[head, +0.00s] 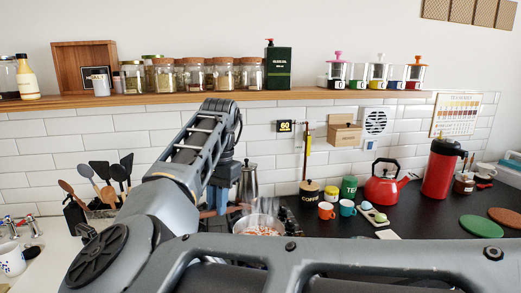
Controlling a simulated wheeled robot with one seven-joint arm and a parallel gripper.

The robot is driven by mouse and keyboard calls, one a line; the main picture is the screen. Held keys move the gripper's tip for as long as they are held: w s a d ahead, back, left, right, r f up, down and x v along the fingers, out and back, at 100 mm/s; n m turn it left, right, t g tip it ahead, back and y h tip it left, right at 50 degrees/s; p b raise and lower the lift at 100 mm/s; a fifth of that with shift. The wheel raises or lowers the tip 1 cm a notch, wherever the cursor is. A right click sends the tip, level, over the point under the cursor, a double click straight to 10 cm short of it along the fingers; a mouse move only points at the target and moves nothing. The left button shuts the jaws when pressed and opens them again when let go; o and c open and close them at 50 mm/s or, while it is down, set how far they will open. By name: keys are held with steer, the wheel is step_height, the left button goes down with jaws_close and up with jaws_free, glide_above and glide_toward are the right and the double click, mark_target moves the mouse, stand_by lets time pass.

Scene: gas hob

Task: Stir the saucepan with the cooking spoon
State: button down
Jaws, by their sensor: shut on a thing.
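The saucepan (262,224) stands low in the middle of the head view, with reddish-white contents. My arm covers its front and lower part. My gripper (218,208) points down just left of the saucepan's opening, partly hidden by my own arm. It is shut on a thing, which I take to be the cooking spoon. The spoon cannot be made out clearly, and whether its tip touches the contents is hidden.
Several utensils (110,180) stand in a holder at left. Right are a coffee jar (309,194), cups (347,208), a red kettle (384,187) and a red flask (439,170). A jar-filled shelf (300,95) runs above.

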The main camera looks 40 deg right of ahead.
steer(key=d+r+m+t+y+p, duration=0.1)
steer(key=d+r+m+t, duration=1.1)
steer(key=m, duration=0.7)
step_height(320, 180, down, 14)
steer(key=s+d+m+t+h+b, duration=0.1)
steer(key=b, duration=0.6)
steer(key=shift+d+f+h+b, duration=0.25)
steer(key=shift+d+h+b, duration=0.05)
steer(key=shift+h+b, duration=0.1)
stand_by(0.6)
stand_by(0.4)
